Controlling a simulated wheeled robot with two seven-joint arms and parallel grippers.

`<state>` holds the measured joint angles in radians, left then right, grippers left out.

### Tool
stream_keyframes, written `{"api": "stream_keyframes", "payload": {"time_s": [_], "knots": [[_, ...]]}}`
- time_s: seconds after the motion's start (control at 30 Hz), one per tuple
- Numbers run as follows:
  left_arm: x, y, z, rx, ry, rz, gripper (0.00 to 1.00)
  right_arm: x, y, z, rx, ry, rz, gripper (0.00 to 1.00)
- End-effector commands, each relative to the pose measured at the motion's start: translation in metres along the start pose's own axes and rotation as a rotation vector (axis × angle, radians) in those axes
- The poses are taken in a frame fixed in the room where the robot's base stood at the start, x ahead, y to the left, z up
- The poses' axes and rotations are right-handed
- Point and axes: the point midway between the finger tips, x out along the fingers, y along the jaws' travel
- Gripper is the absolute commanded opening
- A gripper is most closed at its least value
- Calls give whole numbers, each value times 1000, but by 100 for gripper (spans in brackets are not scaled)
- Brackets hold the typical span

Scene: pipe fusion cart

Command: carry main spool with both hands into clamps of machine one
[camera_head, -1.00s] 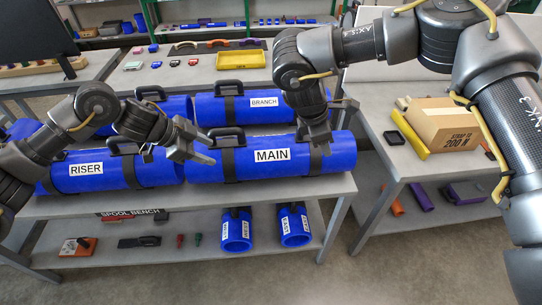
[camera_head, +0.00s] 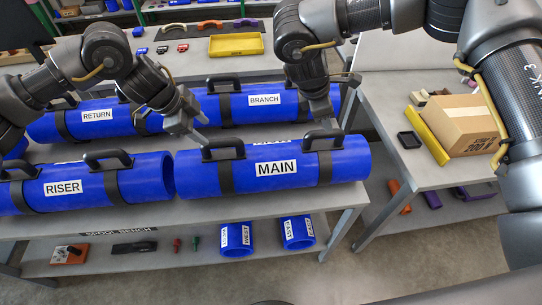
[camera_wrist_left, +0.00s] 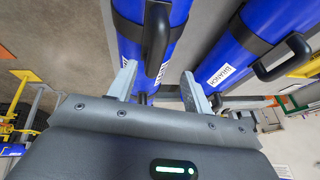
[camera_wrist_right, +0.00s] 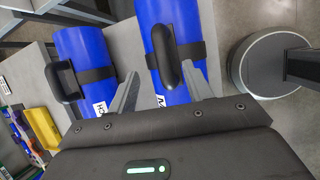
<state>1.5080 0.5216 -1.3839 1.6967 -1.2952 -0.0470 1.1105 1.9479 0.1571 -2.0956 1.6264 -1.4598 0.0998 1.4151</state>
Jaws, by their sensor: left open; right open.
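The blue main spool (camera_head: 277,187), labelled MAIN, lies on its side on the grey spool bench. It has a black left handle (camera_head: 222,147) and a black right handle (camera_head: 323,138). My left gripper (camera_head: 190,128) is open and empty, above and behind the spool's left end; the left wrist view shows the main spool (camera_wrist_left: 180,12) beyond its open fingers (camera_wrist_left: 160,82). My right gripper (camera_head: 330,108) is open and empty, behind the right handle in the head view. The right wrist view shows the main spool's handle (camera_wrist_right: 165,55) beyond the fingers (camera_wrist_right: 162,85). Machine one's clamps are not identifiable.
The riser spool (camera_head: 145,180) lies close to the main spool's left end. The return spool (camera_head: 95,125) and branch spool (camera_head: 240,110) lie behind. A side table at right holds a cardboard box (camera_head: 465,130) and yellow bar (camera_head: 427,135). Short pipe pieces (camera_head: 237,240) sit on the lower shelf.

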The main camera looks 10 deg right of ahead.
Motion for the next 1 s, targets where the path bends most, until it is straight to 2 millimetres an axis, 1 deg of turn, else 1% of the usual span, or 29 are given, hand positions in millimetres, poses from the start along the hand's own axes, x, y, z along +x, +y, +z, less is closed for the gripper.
{"api": "stream_keyframes", "payload": {"time_s": [0.23, 0.37, 0.47, 0.8, 1.0], "knots": [[-4, 2, 10, -16, -4, -7, 50, -3, 3, -10, -17, 4, 7, 50], [0, 3, 11, -18, -4, -6, 50, 2, 3, -11, -18, 4, 6, 50], [11, 2, 10, -19, -5, -5, 50, 13, 3, -11, -16, 4, 4, 50], [70, 2, 8, -16, -4, -2, 50, 71, 3, -8, -12, 1, 3, 50], [94, 2, 9, -15, -4, -4, 50, 95, 3, -8, -12, 1, 4, 50]]}}
